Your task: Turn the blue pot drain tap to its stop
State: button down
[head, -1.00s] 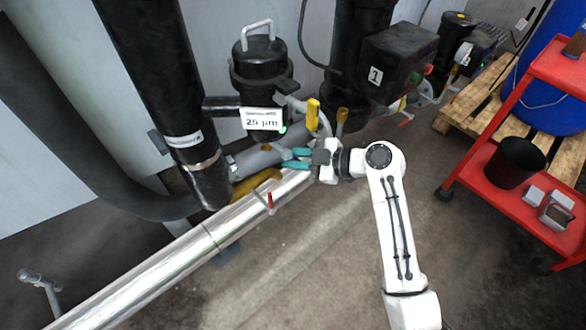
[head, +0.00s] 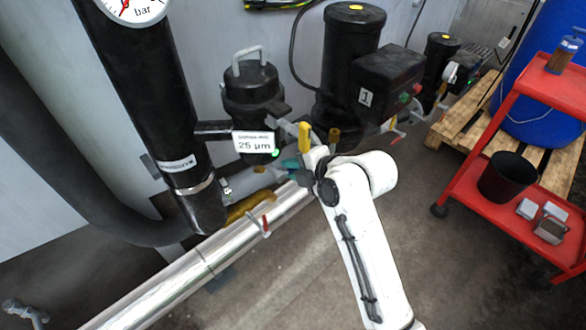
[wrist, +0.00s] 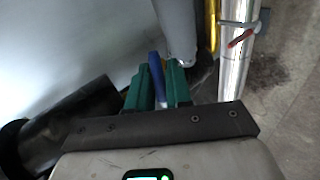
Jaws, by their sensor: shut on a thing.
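The blue tap handle (wrist: 156,70) stands between the two green fingers of my gripper (wrist: 157,88) in the wrist view, and they are shut on it. Its upper end sticks out past the fingertips. In the head view my gripper (head: 289,169) is just below the black filter pot (head: 252,88), which has a "25 µm" label. There the fingers and my wrist hide most of the handle, so its angle to the tap body cannot be told.
A silver pipe (head: 200,258) with a red-handled valve (head: 265,226) runs below my gripper. A yellow handle (head: 304,137) stands close above my wrist. A black pump unit (head: 385,82) is behind. A red cart (head: 470,205) stands at right, with open floor before it.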

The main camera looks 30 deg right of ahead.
jog(key=shift+r+n+h, duration=0.2)
jog(key=shift+n+h, duration=0.1)
jog(key=shift+h, duration=0.2)
dwell(0.3)
jog(key=c, duration=1.2)
grip_release()
jog(key=shift+r, duration=0.1)
jog(key=p+v, duration=0.2)
jog(key=v, duration=0.8)
jog(key=shift+s+d+r, duration=0.1)
jog(key=shift+s+r, duration=0.05)
jog(key=shift+s, duration=0.2)
